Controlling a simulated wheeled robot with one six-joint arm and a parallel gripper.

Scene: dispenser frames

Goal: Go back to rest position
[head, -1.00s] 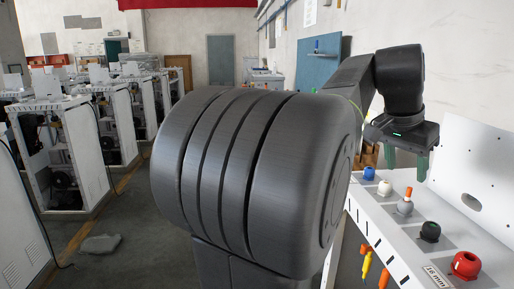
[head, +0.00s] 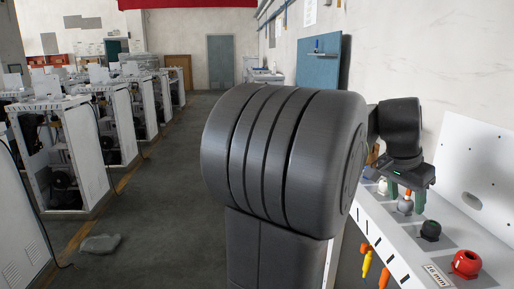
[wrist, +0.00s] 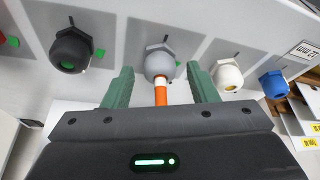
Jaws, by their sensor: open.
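My gripper (head: 406,193) is at the right of the head view, just above the white dispenser panel (head: 400,232). In the wrist view its two green fingers (wrist: 161,88) are spread apart. A grey gland (wrist: 160,62) with an orange and white piece (wrist: 160,92) at its end shows between and beyond the fingers. I cannot tell whether a finger touches it. A black gland (wrist: 72,50) is to the left, and a white gland (wrist: 228,75) and a blue gland (wrist: 273,84) are to the right. A red gland (head: 466,264) sits at the panel's near end.
Orange and yellow tools (head: 367,264) hang below the panel's front edge. A white upright board (head: 478,170) stands behind the panel. Several white machine frames (head: 62,150) line the left side. The grey floor aisle (head: 165,200) between is open.

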